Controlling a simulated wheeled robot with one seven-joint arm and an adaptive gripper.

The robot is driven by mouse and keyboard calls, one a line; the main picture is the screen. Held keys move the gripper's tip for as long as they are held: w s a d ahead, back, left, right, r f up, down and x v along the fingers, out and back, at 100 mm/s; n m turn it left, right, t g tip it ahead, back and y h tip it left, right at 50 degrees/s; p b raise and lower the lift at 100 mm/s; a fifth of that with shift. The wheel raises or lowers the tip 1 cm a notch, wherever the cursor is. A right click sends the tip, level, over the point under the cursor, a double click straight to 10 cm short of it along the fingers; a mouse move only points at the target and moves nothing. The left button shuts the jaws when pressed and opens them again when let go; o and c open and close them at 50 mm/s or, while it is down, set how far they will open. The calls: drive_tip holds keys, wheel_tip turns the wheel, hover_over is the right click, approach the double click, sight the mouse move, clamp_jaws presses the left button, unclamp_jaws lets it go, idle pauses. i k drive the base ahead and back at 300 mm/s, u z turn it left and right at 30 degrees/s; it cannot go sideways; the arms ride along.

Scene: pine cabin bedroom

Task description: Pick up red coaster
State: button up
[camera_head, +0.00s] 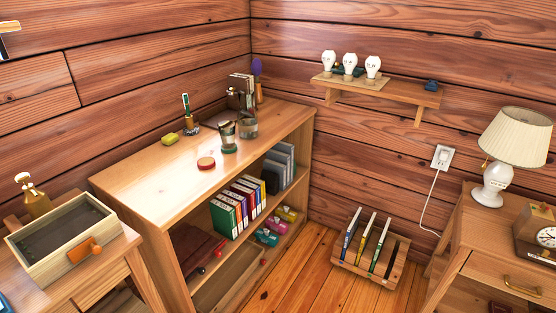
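A small round red coaster (206,163) lies on top of the wooden bookshelf (150,190), near its front edge. It looks red with a paler rim, and nothing covers it. A green round piece (229,149) lies to its right, under or in front of a glass jar (227,133). My gripper is not in this view.
Another jar (248,128), a yellow-green block (170,139) and a dark holder with a green brush (187,112) stand behind the coaster. The shelf top left of it is clear. A wooden drawer box (35,240) sits at the left.

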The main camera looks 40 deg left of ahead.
sight(205, 162)
drive_tip(key=z, duration=0.45)
drive_tip(key=i, duration=1.55)
drive_tip(key=u, duration=3.4)
